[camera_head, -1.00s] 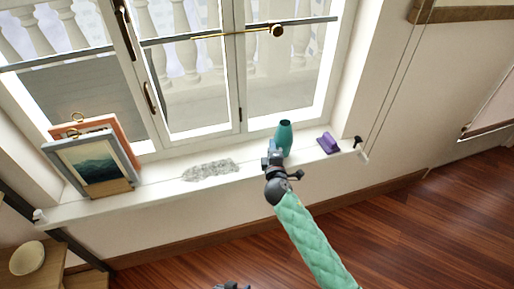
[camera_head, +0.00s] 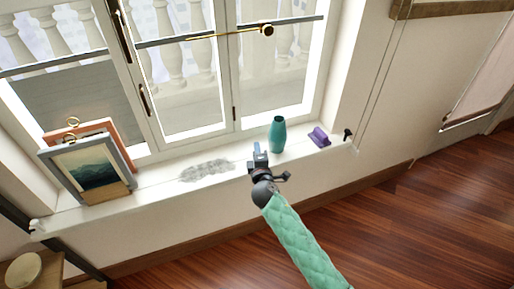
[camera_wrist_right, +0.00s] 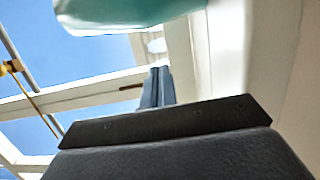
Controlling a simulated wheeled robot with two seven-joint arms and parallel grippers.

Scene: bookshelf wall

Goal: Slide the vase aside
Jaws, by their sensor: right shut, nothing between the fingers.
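The teal vase (camera_head: 277,134) stands upright on the white window sill, right of centre in the head view. My right gripper (camera_head: 260,155) is just left of the vase and a little nearer to me, shut and empty. A narrow gap shows between them in the head view; I cannot tell whether they touch. In the right wrist view, the vase (camera_wrist_right: 130,14) fills part of the top edge, cut off by the frame. The closed fingers (camera_wrist_right: 157,88) point up below it. My left gripper is not in view.
On the sill (camera_head: 150,191), a purple object (camera_head: 319,137) lies right of the vase. A grey fluffy strip (camera_head: 207,170) lies to the left, with bare sill between. Framed pictures (camera_head: 92,168) lean at the far left. The window (camera_head: 185,75) stands behind.

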